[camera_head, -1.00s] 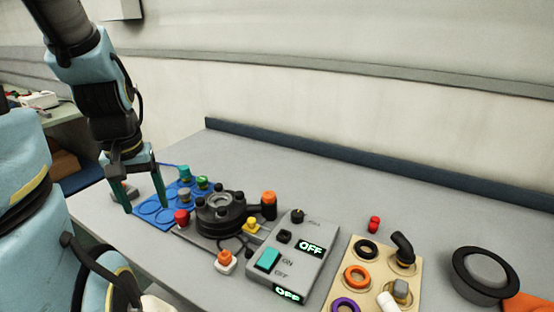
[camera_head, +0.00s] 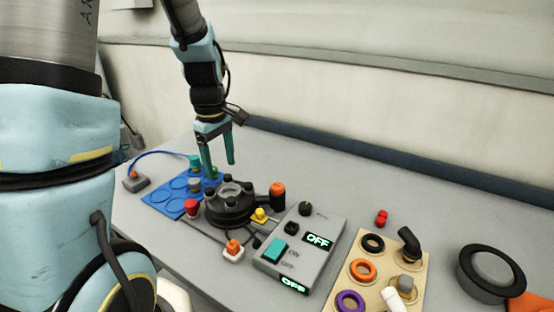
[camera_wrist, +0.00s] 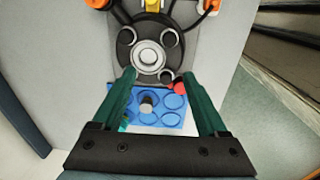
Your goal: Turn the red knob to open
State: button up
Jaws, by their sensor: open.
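The red knob (camera_head: 191,207) stands at the left side of the black round device (camera_head: 229,203), near the blue tray. In the wrist view, part of the red knob (camera_wrist: 179,87) shows beside the right finger, below the black round device (camera_wrist: 149,52). My gripper (camera_head: 221,170) points down behind the black device, above the far end of the blue tray. Its two green fingers are apart with nothing between them, and it does not hold the knob. In the wrist view, my gripper (camera_wrist: 159,76) straddles the lower part of the black device from above.
The blue tray (camera_head: 160,198) holds several small pegs. A grey switch box (camera_head: 300,250) with two OFF displays stands right of the device. A beige board (camera_head: 368,298) with rings and a black wheel-like part (camera_head: 491,273) are farther right. The table's back right is clear.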

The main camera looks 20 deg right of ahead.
jog(key=d+n, duration=0.2)
jog(key=d, duration=0.2)
jog(key=d+f+n, duration=0.1)
jog(key=d, duration=0.4)
jog(key=d+f+n, duration=0.1)
jog(key=d+n, duration=0.1)
jog(key=d, duration=0.2)
jog(key=shift+w+d+f+n+p, duration=0.2)
jog(key=shift+w+f+n+p, duration=0.05)
jog(key=shift+w+n+p, duration=0.1)
jog(key=shift+s+d+f+n, duration=0.15)
jog(key=shift+d+n, duration=0.2)
jog(key=shift+d, duration=0.4)
jog(key=a+m, duration=0.1)
jog(key=a, duration=0.2)
jog(key=a+r+m, duration=0.1)
jog(key=a, duration=0.2)
jog(key=a+m, duration=0.1)
jog(key=a, duration=0.1)
jog(key=shift+w+a+r+b, duration=0.3)
jog(key=shift+w+a+r, duration=0.1)
jog(key=s+a+r+m, duration=0.1)
jog(key=s+a+m, duration=0.3)
jog(key=a, duration=0.6)
jog(key=s+a+r+m+t+b, duration=0.1)
jog(key=s+a+m, duration=0.4)
jog(key=a+m, duration=0.3)
jog(key=a, duration=0.2)
jog(key=shift+a, duration=0.3)
